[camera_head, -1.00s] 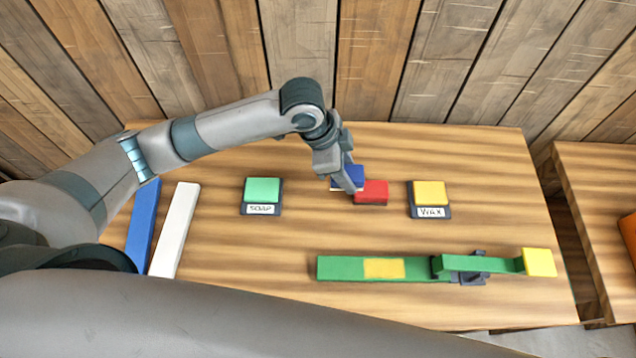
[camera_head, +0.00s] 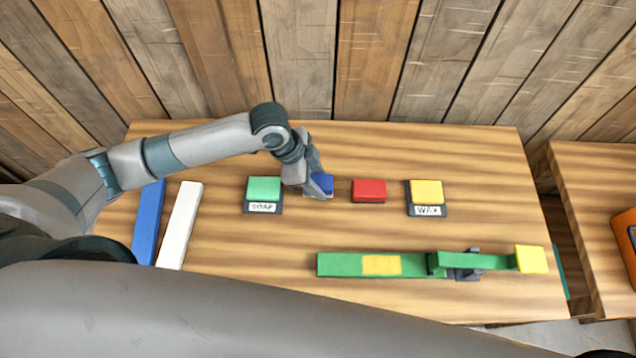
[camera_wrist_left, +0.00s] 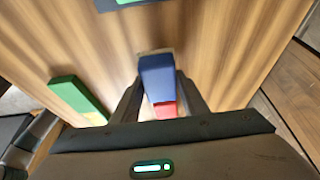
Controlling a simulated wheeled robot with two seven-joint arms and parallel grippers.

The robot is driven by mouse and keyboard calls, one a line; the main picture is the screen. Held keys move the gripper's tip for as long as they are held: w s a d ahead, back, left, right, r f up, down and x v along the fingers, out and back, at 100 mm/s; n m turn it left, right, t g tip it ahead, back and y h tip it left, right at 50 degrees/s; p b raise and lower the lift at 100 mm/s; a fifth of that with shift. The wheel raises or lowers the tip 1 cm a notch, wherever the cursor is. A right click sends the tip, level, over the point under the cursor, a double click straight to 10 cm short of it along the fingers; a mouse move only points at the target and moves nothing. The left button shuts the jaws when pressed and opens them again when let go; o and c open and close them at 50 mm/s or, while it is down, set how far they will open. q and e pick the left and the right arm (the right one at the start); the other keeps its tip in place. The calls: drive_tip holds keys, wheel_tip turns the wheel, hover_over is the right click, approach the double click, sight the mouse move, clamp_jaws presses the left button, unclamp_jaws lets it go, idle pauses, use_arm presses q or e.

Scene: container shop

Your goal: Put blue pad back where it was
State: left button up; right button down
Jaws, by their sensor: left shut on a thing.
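The blue pad (camera_head: 321,184) is between the fingers of my left gripper (camera_head: 316,192), which is shut on it. In the left wrist view the blue pad (camera_wrist_left: 157,78) sits between the two dark fingers of my left gripper (camera_wrist_left: 158,88). The pad is between the green pad and the red pad, apart from both in the head view. I cannot tell whether it touches the table (camera_head: 240,290). My right gripper is not in view.
A green pad (camera_head: 263,189) on a SOAP holder stands left, a red pad (camera_head: 369,190) right, then a yellow pad (camera_head: 427,192) on a WAX holder. A green bar assembly (camera_head: 340,265) lies in front. Blue (camera_head: 148,222) and white (camera_head: 180,225) bars lie at left.

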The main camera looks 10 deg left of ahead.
use_arm(q)
wheel_tip(320, 180, down, 2)
drive_tip(key=shift+f+p, duration=0.25)
drive_tip(key=shift+p, duration=0.1)
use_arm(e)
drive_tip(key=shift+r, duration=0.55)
use_arm(q)
drive_tip(key=shift+f, duration=0.1)
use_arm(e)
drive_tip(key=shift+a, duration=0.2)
use_arm(q)
drive_tip(key=o, duration=1)
drive_tip(key=shift+c, duration=0.2)
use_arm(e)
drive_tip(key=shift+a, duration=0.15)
